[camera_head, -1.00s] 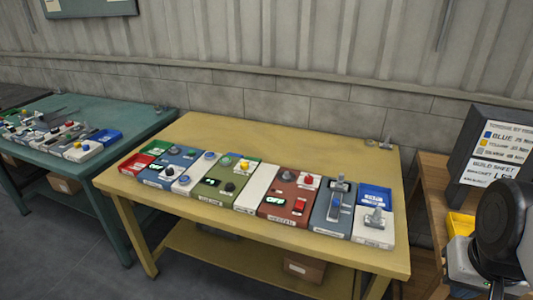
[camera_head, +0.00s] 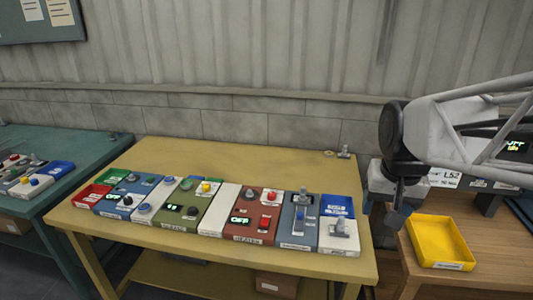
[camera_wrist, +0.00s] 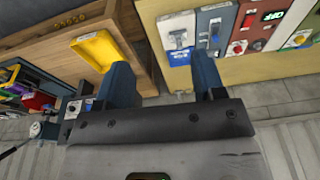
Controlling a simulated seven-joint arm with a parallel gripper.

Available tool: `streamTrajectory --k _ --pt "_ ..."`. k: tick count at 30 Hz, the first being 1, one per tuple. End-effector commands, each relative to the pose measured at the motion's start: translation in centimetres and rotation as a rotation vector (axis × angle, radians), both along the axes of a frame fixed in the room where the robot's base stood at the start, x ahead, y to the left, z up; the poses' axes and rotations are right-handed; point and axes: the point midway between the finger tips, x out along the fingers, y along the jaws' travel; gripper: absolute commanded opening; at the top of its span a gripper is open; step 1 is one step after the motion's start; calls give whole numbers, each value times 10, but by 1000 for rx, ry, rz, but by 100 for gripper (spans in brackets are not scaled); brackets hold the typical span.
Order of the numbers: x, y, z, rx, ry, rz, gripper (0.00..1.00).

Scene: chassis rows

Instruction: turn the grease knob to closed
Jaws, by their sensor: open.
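A row of control panels sits on the yellow table (camera_head: 100,225). Knobs show on the blue-grey panel (camera_head: 115,208) and the green panel (camera_head: 173,222) at the left, and a grey one on the red panel (camera_head: 255,233). The labels are too small to read, so I cannot tell which knob is the grease knob or how it is set. My gripper (camera_head: 397,218) hangs right of the table, apart from all panels. In the wrist view its two dark fingers stand apart with nothing between them (camera_wrist: 165,80).
A blue-grey slider panel (camera_head: 297,240), a white toggle panel (camera_head: 338,246) and a blue tray (camera_head: 337,207) fill the row's right end. A yellow bin (camera_head: 437,242) stands on the wooden bench (camera_head: 480,280). A teal table (camera_head: 40,215) is at left.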

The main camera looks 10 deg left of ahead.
Motion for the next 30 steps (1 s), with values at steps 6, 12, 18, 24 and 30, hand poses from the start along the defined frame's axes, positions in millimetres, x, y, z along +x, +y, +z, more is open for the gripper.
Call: streamTrajectory --k 6,12,18,24,30 --pt "51 27 7 7 19 -6 63" --pt "96 55 10 14 33 -16 63" --pt "140 88 9 18 49 -23 63" --pt "182 123 4 22 64 -34 63" --pt "222 161 -7 24 79 -42 63"
